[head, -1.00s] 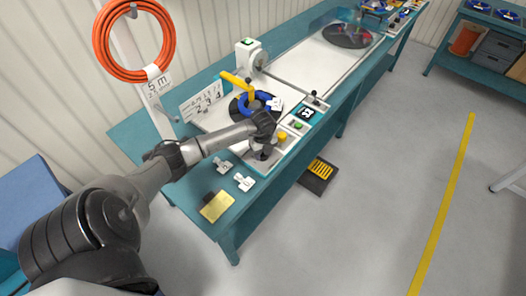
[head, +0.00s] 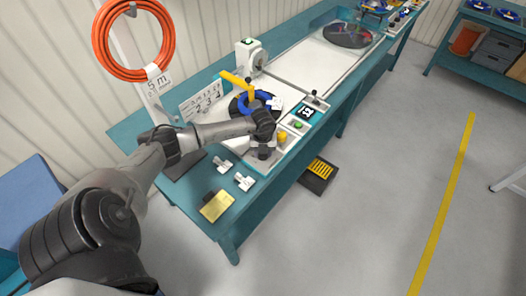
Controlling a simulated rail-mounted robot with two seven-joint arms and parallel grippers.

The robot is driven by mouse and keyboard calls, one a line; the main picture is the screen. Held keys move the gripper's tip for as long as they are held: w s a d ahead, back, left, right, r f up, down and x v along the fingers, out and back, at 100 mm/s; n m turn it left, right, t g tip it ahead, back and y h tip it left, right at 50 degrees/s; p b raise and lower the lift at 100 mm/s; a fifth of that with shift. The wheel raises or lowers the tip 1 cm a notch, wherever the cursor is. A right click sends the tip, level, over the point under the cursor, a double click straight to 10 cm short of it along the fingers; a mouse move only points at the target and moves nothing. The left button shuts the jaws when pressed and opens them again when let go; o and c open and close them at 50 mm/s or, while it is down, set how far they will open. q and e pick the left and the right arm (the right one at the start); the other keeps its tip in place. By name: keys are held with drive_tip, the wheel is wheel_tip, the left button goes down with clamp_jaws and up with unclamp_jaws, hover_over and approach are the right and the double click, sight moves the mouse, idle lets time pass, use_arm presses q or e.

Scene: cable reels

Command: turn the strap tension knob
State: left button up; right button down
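The teal bench (head: 232,235) carries a reeling machine with a white base. My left gripper (head: 262,150) points down over the near end of that base. Its fingers are small and partly hidden by the wrist, so I cannot tell whether they are open or shut. A dark, round part sits right at the fingertips; it may be the strap tension knob, but I cannot tell whether they touch it. A yellow knob or button (head: 282,136) stands just right of the gripper. A green button (head: 297,125) lies beyond it. My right gripper is not in view.
A blue cable coil (head: 255,101) with a yellow-handled part (head: 235,79) stands behind the gripper. White clips (head: 244,182) and a yellow plate (head: 216,206) lie on the near bench. An orange coil (head: 134,41) hangs at upper left. A yellow-ribbed pedal (head: 321,169) is on the floor.

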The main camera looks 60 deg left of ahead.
use_arm(q)
drive_tip(key=o, duration=0.9)
